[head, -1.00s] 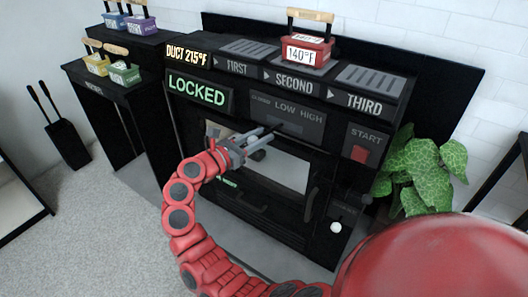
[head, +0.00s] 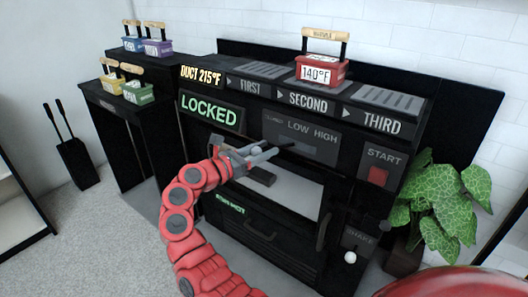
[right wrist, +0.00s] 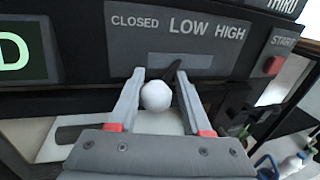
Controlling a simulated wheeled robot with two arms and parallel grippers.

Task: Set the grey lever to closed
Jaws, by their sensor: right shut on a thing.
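The grey lever shows in the right wrist view as a pale round knob (right wrist: 156,95) on a dark stem, in front of the panel marked CLOSED, LOW, HIGH (right wrist: 178,38). The knob sits below the space between CLOSED and LOW. My right gripper (right wrist: 160,78) has a finger on each side of the knob and is shut on the lever. In the head view, my right gripper (head: 262,153) is at the left part of the lever panel (head: 302,137), and its fingers mostly hide the knob. My left gripper is not in view.
A green LOCKED display (head: 211,112) is left of the panel; the START button (head: 377,177) is to the right. A red 140°F block (head: 317,73) sits on top. A lower white knob (head: 350,257) and a leafy plant (head: 440,205) stand at the right.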

